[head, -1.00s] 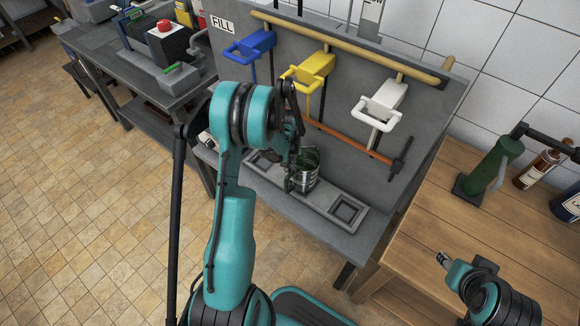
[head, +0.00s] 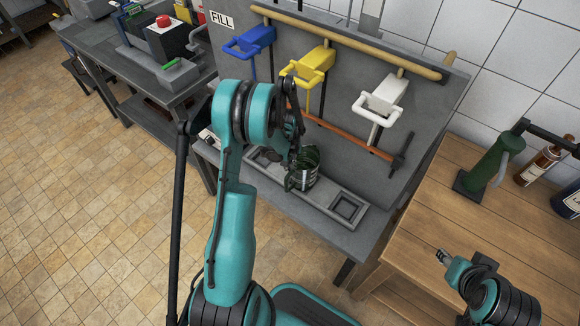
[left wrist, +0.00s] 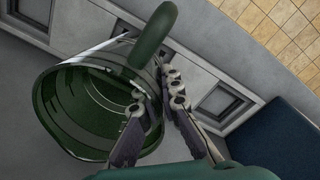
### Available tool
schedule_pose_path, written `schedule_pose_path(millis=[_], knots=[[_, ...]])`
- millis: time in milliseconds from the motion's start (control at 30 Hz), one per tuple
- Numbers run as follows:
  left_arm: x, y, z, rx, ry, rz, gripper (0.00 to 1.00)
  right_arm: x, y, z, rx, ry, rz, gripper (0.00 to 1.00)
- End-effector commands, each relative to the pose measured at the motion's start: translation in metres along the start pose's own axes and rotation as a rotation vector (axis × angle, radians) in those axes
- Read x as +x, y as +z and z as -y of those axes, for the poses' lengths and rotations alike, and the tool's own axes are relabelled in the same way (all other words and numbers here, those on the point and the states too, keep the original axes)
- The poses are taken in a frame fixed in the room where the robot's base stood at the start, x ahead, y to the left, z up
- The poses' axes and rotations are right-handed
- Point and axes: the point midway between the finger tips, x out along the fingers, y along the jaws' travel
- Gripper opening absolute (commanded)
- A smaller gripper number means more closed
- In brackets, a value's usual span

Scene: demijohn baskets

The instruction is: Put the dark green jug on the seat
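The dark green jug (head: 304,168) is at the middle of the grey tray, below the yellow tap; it also shows in the left wrist view (left wrist: 58,112), its open mouth facing the camera. Its handle (left wrist: 152,36) stands out toward the top. My left gripper (head: 294,160) is at the jug's near left side. In the wrist view its fingers (left wrist: 156,92) overlap the rim beside the handle; whether they clamp it is unclear. A square recess (head: 346,208), possibly a seat, shows empty at the tray's right. My right gripper (head: 443,258) is over the wooden table, its opening unclear.
Blue (head: 252,40), yellow (head: 312,64) and white (head: 383,98) taps hang on the grey panel above the tray. An orange-brown bar (head: 345,136) runs below them. A green device (head: 490,165) and bottles (head: 542,162) stand on the wooden table (head: 425,225).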

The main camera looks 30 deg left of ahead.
Motion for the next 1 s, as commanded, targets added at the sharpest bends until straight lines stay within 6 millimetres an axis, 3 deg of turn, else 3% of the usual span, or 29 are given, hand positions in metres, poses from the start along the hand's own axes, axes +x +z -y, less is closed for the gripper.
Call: schedule_pose_path(millis=[267,767,1000], knots=[[-0.001,0.000,0.000,0.000,0.000,0.000,0.00,-0.001,-0.001,0.000,0.000,0.000,0.000,0.40],[-0.037,0.000,-0.002,0.000,0.000,0.000,0.00,-0.018,-0.013,0.000,0.000,0.000,0.000,0.40],[-0.039,0.000,-0.002,0.000,0.000,0.000,0.00,-0.019,-0.013,0.000,0.000,0.000,0.000,0.40]])
